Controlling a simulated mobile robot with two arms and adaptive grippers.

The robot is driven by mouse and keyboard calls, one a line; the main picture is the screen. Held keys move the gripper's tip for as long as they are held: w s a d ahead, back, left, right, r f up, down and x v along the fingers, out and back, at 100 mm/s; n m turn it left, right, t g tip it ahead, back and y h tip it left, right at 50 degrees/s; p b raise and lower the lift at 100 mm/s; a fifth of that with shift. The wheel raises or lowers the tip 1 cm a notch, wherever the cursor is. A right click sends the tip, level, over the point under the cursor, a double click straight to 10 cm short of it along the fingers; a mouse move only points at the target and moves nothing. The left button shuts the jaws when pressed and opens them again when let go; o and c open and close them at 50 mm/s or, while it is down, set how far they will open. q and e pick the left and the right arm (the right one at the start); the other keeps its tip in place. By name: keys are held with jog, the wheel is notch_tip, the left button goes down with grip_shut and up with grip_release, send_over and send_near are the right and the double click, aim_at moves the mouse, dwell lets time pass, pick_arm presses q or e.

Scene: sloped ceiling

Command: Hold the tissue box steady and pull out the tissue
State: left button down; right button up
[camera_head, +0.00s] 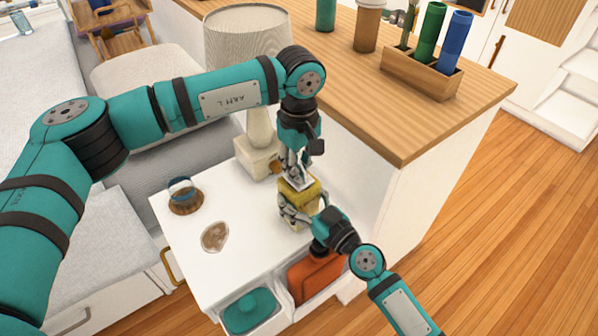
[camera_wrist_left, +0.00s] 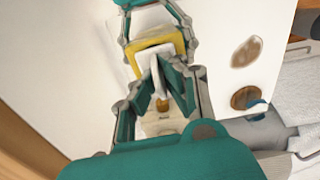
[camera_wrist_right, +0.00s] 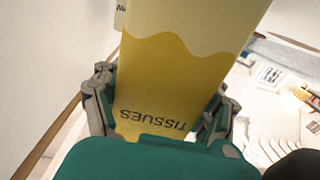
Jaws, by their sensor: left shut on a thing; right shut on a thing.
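The yellow tissue box (camera_head: 303,190) stands on the white side table (camera_head: 198,255). My right gripper (camera_head: 301,211) is shut around its sides. The right wrist view shows the box (camera_wrist_right: 172,80) filling the space between the fingers, its "TISSUES" lettering upside down. My left gripper (camera_head: 297,178) is directly above the box. In the left wrist view, its fingertips (camera_wrist_left: 155,66) are shut on the white tissue (camera_wrist_left: 153,52) at the box's top. The tissue's lower end is at the opening; how much is still inside is hidden.
A lamp (camera_head: 259,125) stands behind the box, close to my left forearm. A glass on a coaster (camera_head: 186,207) and a brown-patterned dish (camera_head: 215,237) are at the table's left. A wooden counter (camera_head: 400,130) rises behind. Open compartments below hold a teal item (camera_head: 250,312) and an orange item (camera_head: 315,276).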

aim_at(299, 163)
pick_arm(q)
notch_tip(299, 163, up, 10)
jog(key=shift+r, duration=0.1)
pick_arm(e)
jog(key=o, duration=1.4)
jog(key=shift+d, duration=0.1)
